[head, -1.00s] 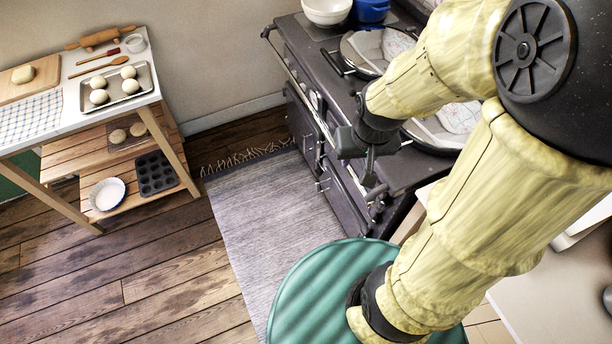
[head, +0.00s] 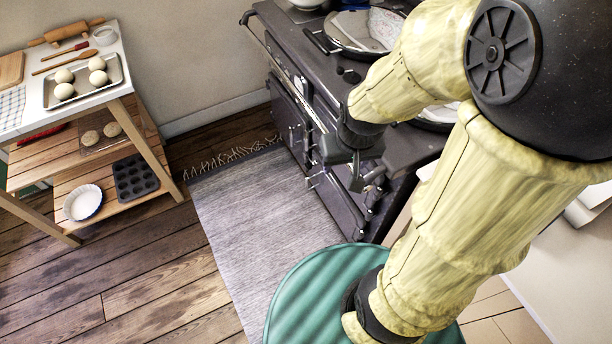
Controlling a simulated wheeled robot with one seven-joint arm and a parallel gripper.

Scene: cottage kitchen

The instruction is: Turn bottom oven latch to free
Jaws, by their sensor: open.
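The dark range oven (head: 288,62) stands along the wall at the upper middle, its front doors facing left toward the rug. A small metal latch (head: 312,180) shows low on its front, just left of my gripper; I cannot tell which way it is turned. Another latch (head: 294,132) shows on a door farther back. My gripper (head: 362,182) is open and empty-looking, pointing down beside the oven's front edge. It is a little right of the lower latch, apart from it in the picture. My arm and gripper hide part of the nearer oven front.
A grey fringed rug (head: 260,220) lies on the wooden floor before the oven. A wooden baking table (head: 150,150) with a dough tray (head: 112,80) stands at the left. The floor between table and oven is clear.

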